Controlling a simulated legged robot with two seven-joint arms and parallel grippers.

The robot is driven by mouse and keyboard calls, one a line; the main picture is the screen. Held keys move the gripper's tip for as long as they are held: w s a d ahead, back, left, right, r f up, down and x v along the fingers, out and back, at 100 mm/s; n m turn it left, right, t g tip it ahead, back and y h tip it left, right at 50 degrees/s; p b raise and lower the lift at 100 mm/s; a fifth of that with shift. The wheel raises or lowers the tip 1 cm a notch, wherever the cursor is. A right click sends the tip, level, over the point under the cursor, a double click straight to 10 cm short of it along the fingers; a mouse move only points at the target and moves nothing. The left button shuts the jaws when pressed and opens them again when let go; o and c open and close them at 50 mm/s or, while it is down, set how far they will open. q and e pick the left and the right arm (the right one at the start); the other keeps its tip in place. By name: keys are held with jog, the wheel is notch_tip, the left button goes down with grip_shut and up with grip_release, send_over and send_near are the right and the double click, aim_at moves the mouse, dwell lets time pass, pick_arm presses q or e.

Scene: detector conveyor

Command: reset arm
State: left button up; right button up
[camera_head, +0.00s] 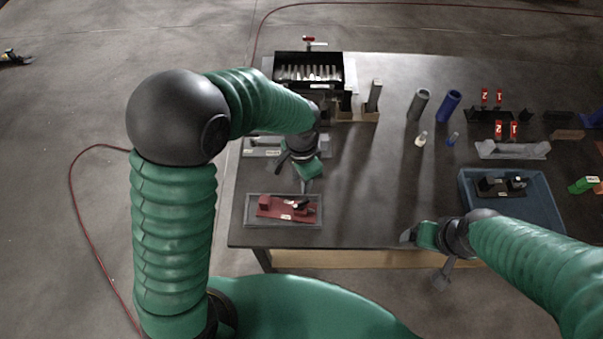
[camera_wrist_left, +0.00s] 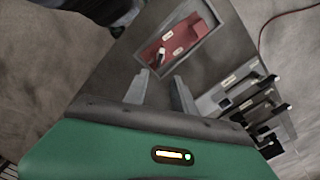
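My left gripper (camera_head: 296,178) hangs over the left part of the dark table (camera_head: 370,190), just behind a grey tray (camera_head: 247,222) that holds a red block-like device (camera_head: 277,207). In the left wrist view its two fingers (camera_wrist_left: 160,92) stand apart with nothing between them, and the red device (camera_wrist_left: 178,42) lies beyond the fingertips. My right gripper (camera_head: 425,258) is at the table's front edge, in front of the blue tray; nothing shows in it, and its finger gap is not clear.
A blue tray (camera_head: 548,218) with a dark device stands at the right. A black bin of light pieces (camera_head: 308,88) is at the back left. Grey and blue cylinders (camera_head: 418,104) and red numbered tags (camera_head: 498,128) stand at the back. The table's front middle is clear.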

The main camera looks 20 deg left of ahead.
pick_arm(q)
notch_tip(320, 180, up, 3)
jog(key=shift+r, duration=0.2)
